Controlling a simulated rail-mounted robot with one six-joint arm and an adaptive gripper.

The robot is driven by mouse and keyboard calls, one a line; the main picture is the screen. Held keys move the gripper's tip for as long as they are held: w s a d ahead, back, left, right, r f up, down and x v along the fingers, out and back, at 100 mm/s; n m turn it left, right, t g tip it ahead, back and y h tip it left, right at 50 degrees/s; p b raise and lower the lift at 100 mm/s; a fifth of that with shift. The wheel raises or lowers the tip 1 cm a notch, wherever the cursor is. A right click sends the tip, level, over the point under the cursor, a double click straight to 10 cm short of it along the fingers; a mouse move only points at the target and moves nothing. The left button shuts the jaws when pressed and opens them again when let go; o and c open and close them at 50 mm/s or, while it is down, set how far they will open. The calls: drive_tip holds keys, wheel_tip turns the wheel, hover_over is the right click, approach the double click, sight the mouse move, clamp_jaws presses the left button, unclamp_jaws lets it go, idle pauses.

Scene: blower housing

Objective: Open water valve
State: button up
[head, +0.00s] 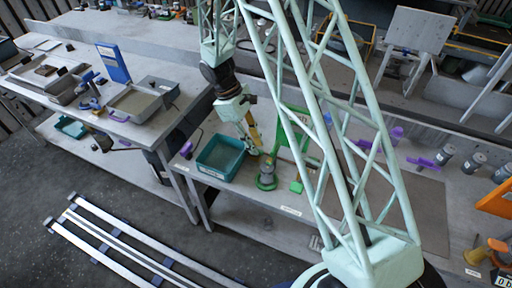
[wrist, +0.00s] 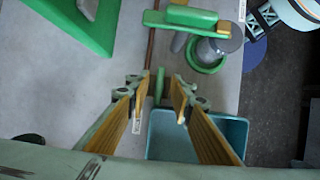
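My gripper (head: 257,150) hangs over the bench beside the teal bin, and it also shows in the wrist view (wrist: 160,86). Its two yellow-padded fingers are apart. A narrow green part (wrist: 159,84), which looks like a valve handle, shows between the fingertips. I cannot tell whether the fingers touch it. A thin brown pipe (wrist: 151,40) runs up from near it. A grey cylinder with a green ring base (head: 267,178) stands close by, with a green block (head: 296,187) beyond it. Which green part is the water valve is not certain.
The teal bin (head: 209,172) stands left of the gripper. A green frame (head: 296,114) stands behind it. Purple-handled items (head: 422,162) and grey cylinders (head: 446,154) lie to the right. A left bench holds a grey tray (head: 116,116). The floor in front has metal rails (head: 120,245).

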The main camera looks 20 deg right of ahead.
drive_tip(key=shift+s+d+f, duration=0.15)
drive_tip(key=shift+d+f, duration=0.05)
drive_tip(key=shift+f, duration=0.35)
drive_tip(key=shift+c, duration=0.7)
clamp_jaws()
